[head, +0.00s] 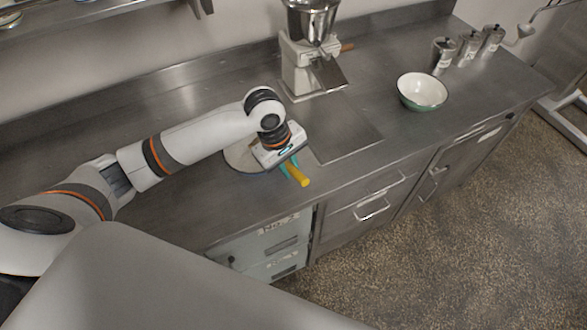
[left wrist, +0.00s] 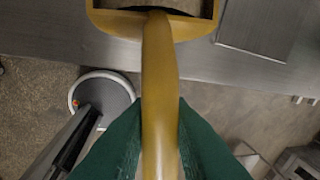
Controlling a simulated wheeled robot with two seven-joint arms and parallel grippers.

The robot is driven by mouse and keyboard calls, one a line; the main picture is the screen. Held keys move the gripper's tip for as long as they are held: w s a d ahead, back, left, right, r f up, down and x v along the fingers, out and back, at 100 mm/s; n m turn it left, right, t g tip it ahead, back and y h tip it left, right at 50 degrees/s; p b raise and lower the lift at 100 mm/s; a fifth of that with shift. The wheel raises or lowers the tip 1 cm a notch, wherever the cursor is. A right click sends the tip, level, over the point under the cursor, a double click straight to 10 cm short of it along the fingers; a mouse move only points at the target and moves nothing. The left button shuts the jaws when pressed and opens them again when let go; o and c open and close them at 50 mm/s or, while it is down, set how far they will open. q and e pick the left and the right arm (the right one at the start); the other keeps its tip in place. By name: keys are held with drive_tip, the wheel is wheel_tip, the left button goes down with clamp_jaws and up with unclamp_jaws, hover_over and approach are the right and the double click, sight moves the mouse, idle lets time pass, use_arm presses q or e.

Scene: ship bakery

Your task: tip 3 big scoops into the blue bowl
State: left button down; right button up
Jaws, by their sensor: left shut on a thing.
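My left gripper (head: 291,168) is shut on the handle of a yellow scoop (head: 301,179), near the counter's front edge. In the left wrist view the scoop's handle (left wrist: 159,75) runs between the green finger pads, and its open, box-like head is at the top, cut by the frame. I cannot tell whether the scoop holds anything. A pale round bowl with a bluish rim (head: 238,158) sits on the counter, partly hidden behind my left gripper. A second bowl (head: 422,91), white inside and green outside, stands upright at the right. My right gripper is not in view.
A metal machine (head: 302,68) with a hopper stands at the back of the steel counter (head: 190,105). Several lidded canisters (head: 467,48) stand at the far right. Drawers (head: 372,208) are below the front edge. The counter between the machine and the green bowl is clear.

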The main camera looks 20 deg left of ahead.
use_arm(q)
drive_tip(key=shift+w+a+r+n+g+h, duration=0.1)
drive_tip(key=shift+w+a+r+g+h, duration=0.35)
drive_tip(key=shift+a+r+h, duration=0.3)
drive_tip(key=shift+w+a+r+n+g+h, duration=0.1)
drive_tip(key=shift+w+a+r+g+h, duration=0.2)
drive_tip(key=shift+w+a+r+h, duration=0.4)
drive_tip(key=shift+w+a+r+n+g+h, duration=0.1)
drive_tip(key=shift+w+a+r+g+h, duration=0.3)
drive_tip(key=shift+a+r, duration=0.5)
drive_tip(key=w+a+r+g+h, duration=0.2)
drive_tip(key=w+a+r+h, duration=0.2)
drive_tip(key=a, duration=0.2)
drive_tip(key=shift+a+r+n+g+h, duration=0.15)
drive_tip(key=shift+r+n+g+h, duration=0.05)
drive_tip(key=shift+n+g+h, duration=0.15)
drive_tip(key=shift+r, duration=0.1)
idle(0.4)
wheel_tip(320, 180, up, 4)
drive_tip(key=t+y, duration=0.2)
drive_tip(key=y, duration=0.2)
drive_tip(key=shift+t+y, duration=0.4)
drive_tip(key=shift+m, duration=0.45)
drive_tip(key=t+y, duration=0.1)
drive_tip(key=y, duration=0.1)
drive_tip(key=r+t+y, duration=0.1)
drive_tip(key=t+y, duration=0.1)
drive_tip(key=y, duration=0.1)
drive_tip(key=shift+r, duration=0.1)
